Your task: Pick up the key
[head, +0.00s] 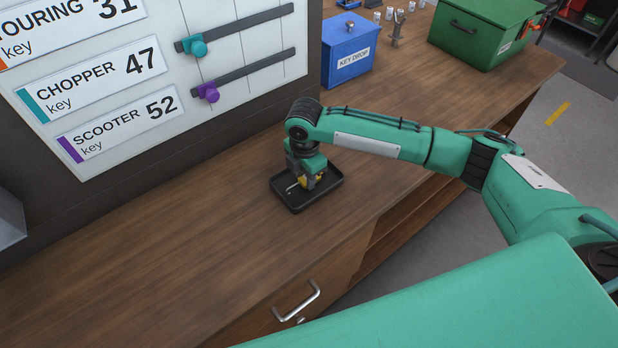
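A key (303,182) with a yellow head and a thin metal shaft lies in or just above a small black tray (295,208) on the wooden bench. My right gripper (306,182) points down into the tray, with its fingers at the yellow head. The fingers and wrist hide part of the key. I cannot tell whether the fingers are closed on it. My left gripper is out of view.
A white board (200,112) with key labels and sliders stands behind the bench (165,240). A blue key drop box (347,55) and a green toolbox (475,35) stand farther back. A drawer handle (297,300) juts from the front. The bench left of the tray is clear.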

